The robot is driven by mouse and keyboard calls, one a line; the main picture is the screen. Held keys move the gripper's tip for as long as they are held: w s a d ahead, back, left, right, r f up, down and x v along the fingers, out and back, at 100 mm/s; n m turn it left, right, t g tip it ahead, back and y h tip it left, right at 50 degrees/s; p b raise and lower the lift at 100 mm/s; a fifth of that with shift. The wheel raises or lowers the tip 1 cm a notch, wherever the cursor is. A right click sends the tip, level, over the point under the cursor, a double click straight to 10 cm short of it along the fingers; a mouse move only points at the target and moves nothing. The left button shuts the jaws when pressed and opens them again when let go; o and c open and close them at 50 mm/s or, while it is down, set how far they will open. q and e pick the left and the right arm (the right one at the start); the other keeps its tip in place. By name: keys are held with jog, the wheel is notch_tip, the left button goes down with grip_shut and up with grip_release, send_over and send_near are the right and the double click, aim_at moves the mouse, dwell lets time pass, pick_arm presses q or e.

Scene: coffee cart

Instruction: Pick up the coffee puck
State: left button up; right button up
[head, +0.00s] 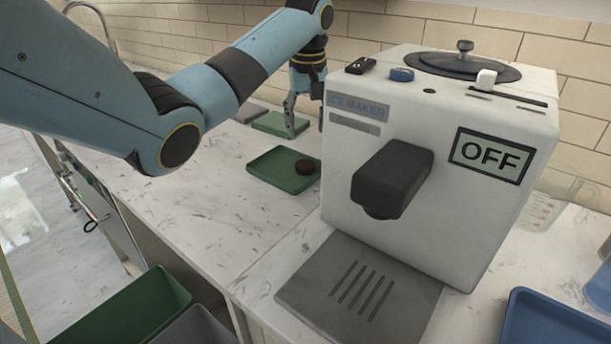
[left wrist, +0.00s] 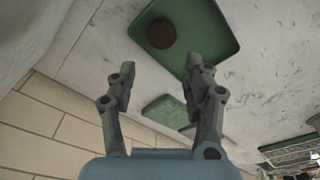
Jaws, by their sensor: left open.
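The puck also shows in the left wrist view (left wrist: 161,34), on the green tray (left wrist: 215,32), ahead of the fingers. My left gripper (head: 301,134) is behind the tray in the head view, pointing down, apart from the puck. In the left wrist view its two fingers (left wrist: 158,80) are spread and empty. My right gripper is not in view.
A second green tray (head: 280,124) lies behind. A green bin (head: 125,310) and a blue tray (head: 550,318) are in front. Bare marble counter (head: 215,205) lies left.

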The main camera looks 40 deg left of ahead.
pick_arm(q)
send_over(305, 164)
notch_tip(305, 164, down, 5)
jog(key=shift+d+r, duration=0.1)
notch_tip(305, 164, down, 6)
jog(key=shift+r, duration=0.25)
jog(key=c, duration=0.6)
jog(key=shift+r, duration=0.15)
jog(key=r, duration=0.4)
jog(key=shift+s+r, duration=0.15)
jog(key=shift+s, duration=0.1)
jog(key=s+d+r+p, duration=0.1)
jog(key=s+d+r, duration=0.2)
jog(key=s+r, duration=0.3)
jog(key=s, duration=0.4)
jog(key=shift+s+d+r, duration=0.2)
jog(key=shift+d+r, duration=0.1)
jog(key=shift+d, duration=0.1)
